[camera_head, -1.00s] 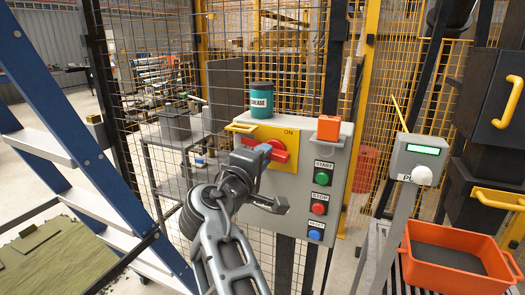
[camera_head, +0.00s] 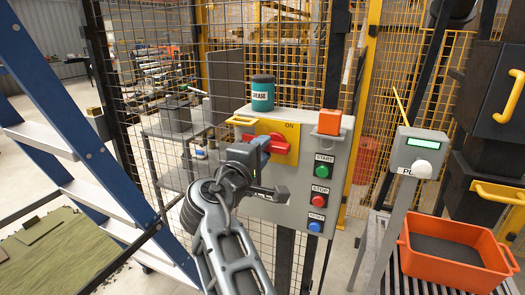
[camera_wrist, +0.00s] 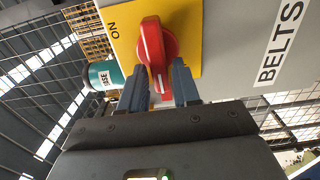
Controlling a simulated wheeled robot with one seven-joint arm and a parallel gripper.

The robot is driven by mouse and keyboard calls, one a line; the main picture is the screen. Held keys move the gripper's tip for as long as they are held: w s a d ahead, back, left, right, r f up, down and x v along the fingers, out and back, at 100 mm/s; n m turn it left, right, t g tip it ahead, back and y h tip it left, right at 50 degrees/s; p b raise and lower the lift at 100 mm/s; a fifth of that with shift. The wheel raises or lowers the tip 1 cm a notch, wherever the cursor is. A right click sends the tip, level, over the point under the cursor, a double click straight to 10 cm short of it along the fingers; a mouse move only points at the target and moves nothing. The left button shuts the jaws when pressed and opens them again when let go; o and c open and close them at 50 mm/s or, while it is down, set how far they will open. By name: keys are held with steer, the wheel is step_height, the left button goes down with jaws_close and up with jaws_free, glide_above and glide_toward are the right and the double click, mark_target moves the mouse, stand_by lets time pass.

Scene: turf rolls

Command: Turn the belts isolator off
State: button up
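The belts isolator is a red rotary handle (camera_head: 279,147) on a yellow plate (camera_head: 292,157) marked ON, at the top left of the grey control box. Its bar lies roughly level across the plate. In the wrist view the red handle (camera_wrist: 158,50) is seen close up, with ON on the plate and BELTS on a white label (camera_wrist: 281,43). My gripper (camera_head: 262,145) is at the handle's left end. In the wrist view its two blue-grey fingers (camera_wrist: 161,85) straddle that end, one on each side, with no clear gap. The fingers hide part of the handle's sides.
The box (camera_head: 268,207) also carries green START (camera_head: 322,171), red STOP (camera_head: 320,199) and blue (camera_head: 315,227) buttons. A blue ladder (camera_head: 80,140) stands left, an orange tray (camera_head: 450,252) right.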

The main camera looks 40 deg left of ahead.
steer(key=shift+o, duration=1.1)
steer(key=shift+d, duration=0.1)
steer(key=b+v, duration=0.1)
steer(key=v, duration=0.6)
steer(key=shift+s, duration=0.35)
